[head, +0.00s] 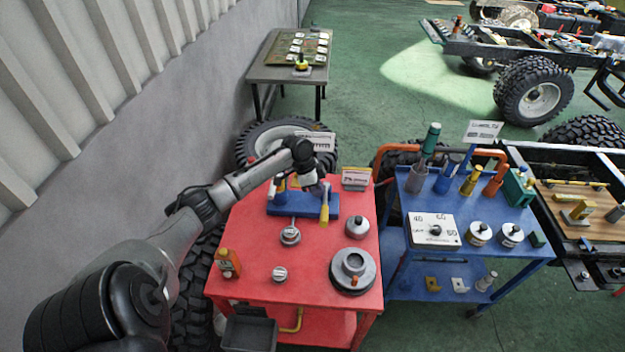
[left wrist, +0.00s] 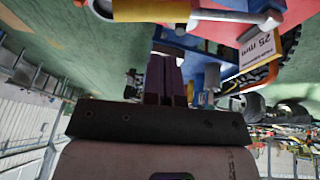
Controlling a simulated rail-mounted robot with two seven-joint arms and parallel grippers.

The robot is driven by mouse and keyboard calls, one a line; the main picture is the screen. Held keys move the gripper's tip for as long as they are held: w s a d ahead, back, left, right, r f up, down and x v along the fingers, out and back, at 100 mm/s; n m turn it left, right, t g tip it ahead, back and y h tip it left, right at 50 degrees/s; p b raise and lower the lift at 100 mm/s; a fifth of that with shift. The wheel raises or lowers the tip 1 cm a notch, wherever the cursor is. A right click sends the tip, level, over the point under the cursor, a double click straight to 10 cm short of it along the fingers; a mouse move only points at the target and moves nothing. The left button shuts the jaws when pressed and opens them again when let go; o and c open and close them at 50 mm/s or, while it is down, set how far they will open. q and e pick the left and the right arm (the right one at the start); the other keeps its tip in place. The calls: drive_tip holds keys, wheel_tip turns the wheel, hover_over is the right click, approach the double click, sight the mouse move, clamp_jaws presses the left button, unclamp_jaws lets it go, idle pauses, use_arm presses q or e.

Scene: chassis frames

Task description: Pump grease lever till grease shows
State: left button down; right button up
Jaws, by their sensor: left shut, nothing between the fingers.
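On the red cart (head: 255,247) stands a blue-based fixture (head: 290,208), partly covered by my left arm. A lever with a yellow grip (head: 325,215) stands at its right side. The yellow grip also shows large across the top of the left wrist view (left wrist: 150,10), with a grey rod end. My left gripper (head: 321,189) is over the fixture, close to the lever's top. In the left wrist view its dark fingers (left wrist: 166,75) are together and empty, with the grip just beyond their tips. Contact with the lever cannot be told. No grease can be made out. My right gripper is not in view.
The red cart also holds a round grey part (head: 352,268), a small grey canister (head: 357,228), a gauge-like disc (head: 290,236) and an orange bottle (head: 228,263). A blue cart (head: 400,262) with tools stands close on the right. A wall (head: 120,170) borders the left.

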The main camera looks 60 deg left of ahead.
sight(325, 212)
use_arm(q)
drive_tip(key=x, duration=0.5)
drive_tip(key=shift+s+d+f, duration=0.15)
drive_tip(key=shift+s+d, duration=0.05)
drive_tip(key=shift+s, duration=0.05)
drive_tip(key=shift+d+f+p, duration=0.3)
drive_tip(key=shift+f+p, duration=0.05)
drive_tip(key=shift+f, duration=0.5)
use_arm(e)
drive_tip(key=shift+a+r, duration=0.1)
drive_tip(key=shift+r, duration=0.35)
